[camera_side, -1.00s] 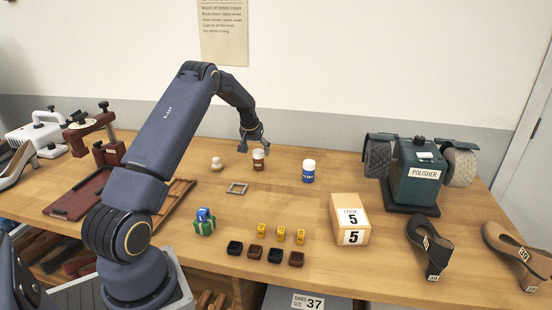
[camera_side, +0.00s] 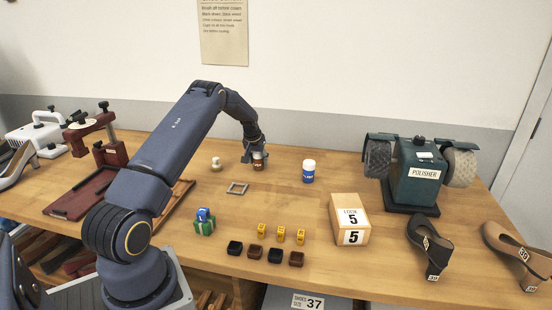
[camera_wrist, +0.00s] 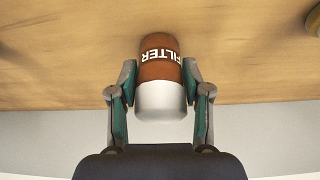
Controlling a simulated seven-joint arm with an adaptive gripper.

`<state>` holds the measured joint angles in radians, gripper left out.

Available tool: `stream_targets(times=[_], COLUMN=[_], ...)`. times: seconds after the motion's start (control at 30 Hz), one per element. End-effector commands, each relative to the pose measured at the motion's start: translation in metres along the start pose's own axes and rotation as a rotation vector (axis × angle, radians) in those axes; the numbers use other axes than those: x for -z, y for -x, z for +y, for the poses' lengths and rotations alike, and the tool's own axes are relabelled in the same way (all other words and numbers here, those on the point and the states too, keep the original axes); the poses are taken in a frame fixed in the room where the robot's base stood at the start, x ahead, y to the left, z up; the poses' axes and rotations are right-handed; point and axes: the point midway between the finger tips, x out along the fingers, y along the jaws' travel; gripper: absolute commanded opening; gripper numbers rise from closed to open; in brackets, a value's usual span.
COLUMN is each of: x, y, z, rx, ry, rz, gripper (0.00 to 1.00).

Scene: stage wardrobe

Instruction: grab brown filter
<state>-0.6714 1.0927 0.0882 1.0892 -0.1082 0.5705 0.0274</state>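The brown filter bottle (camera_side: 259,165) stands upright on the wooden table, with its top hidden by my gripper (camera_side: 256,152) in the side view. In the wrist view the brown bottle (camera_wrist: 159,68) has a white cap and a label reading FILTER. My gripper (camera_wrist: 158,85) is open around it, one finger on each side. The fingers are very close to the bottle, with a thin gap showing at the left finger. The bottle still rests on the table.
A blue bottle with a white cap (camera_side: 308,173) stands to the right. Yellow blocks (camera_side: 280,234) and a numbered box (camera_side: 349,219) are nearer the front.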

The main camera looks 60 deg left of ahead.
Motion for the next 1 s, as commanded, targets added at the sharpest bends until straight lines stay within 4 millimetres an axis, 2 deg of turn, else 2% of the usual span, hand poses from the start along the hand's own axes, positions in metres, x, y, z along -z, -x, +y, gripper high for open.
stream_targets(times=[0.03, 0.37, 0.6, 0.77, 0.9, 1.0], x=[0.000, 0.000, 0.001, 0.005, 0.014, 0.004], y=[0.000, 0.000, 0.001, 0.011, 0.031, 0.058], z=[0.000, 0.000, 0.000, 0.000, 0.000, -0.002], rx=[0.000, 0.000, 0.000, 0.000, 0.000, 0.000], ry=[0.000, 0.000, 0.000, 0.000, 0.000, 0.000], rz=[0.000, 0.001, 0.001, 0.003, 0.005, 0.002], gripper=[0.40, 0.08, 0.07, 0.07, 0.07, 0.07])
